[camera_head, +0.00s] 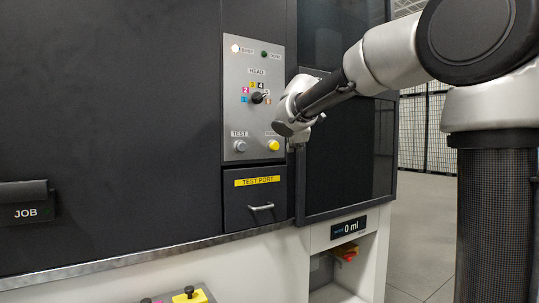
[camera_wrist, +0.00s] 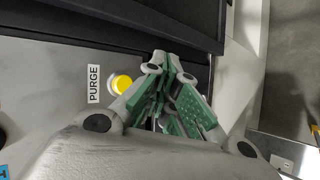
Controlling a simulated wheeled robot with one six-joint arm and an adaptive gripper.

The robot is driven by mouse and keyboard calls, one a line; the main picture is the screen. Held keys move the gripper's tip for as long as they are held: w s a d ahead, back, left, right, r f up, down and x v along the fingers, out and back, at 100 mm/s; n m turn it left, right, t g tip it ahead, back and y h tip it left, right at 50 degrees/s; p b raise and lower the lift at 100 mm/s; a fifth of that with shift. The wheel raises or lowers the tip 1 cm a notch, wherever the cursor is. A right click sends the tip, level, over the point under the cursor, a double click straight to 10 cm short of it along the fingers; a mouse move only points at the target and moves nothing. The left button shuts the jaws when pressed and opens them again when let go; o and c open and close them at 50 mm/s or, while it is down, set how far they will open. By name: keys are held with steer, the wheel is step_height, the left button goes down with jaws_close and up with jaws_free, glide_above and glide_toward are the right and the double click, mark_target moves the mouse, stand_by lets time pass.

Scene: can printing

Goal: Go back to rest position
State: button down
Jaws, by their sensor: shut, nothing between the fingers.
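My gripper (camera_wrist: 166,72) is shut and empty in the wrist view, its green-padded fingers together in front of the machine's panel. The yellow button (camera_wrist: 121,84) labelled PURGE is just left of the fingertips in that view; I cannot tell whether they touch it. In the head view my arm reaches in from the right, and its wrist is beside the lower right of the grey control panel (camera_head: 238,120). The yellow button (camera_head: 273,146) shows there too, left of my wrist. My fingers are hidden in the head view.
The panel has a HEAD knob (camera_head: 257,98), a TEST button (camera_head: 240,146) and a lit white BUSY lamp (camera_head: 235,48). Below is the TEST PORT drawer (camera_head: 254,196) with a handle. A display (camera_head: 348,228) reads 0 ml above an open bay. Open floor (camera_head: 420,230) lies right of the machine.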

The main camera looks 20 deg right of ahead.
steer(key=s+d+f+m+g, duration=0.35)
steer(key=s+f+m, duration=0.35)
steer(key=s+f, duration=0.3)
steer(key=s+f+m+g+y, duration=0.1)
steer(key=s+f+m, duration=0.2)
steer(key=s, duration=0.6)
steer(key=s+d+f+m+g+y, duration=0.1)
steer(key=s+f+m, duration=0.2)
steer(key=s, duration=0.7)
steer(key=s+d+f+m+g+y, duration=0.1)
steer(key=s+f+m, duration=0.2)
steer(key=s+f, duration=0.3)
steer(key=s, duration=0.4)
steer(key=shift+g, duration=0.25)
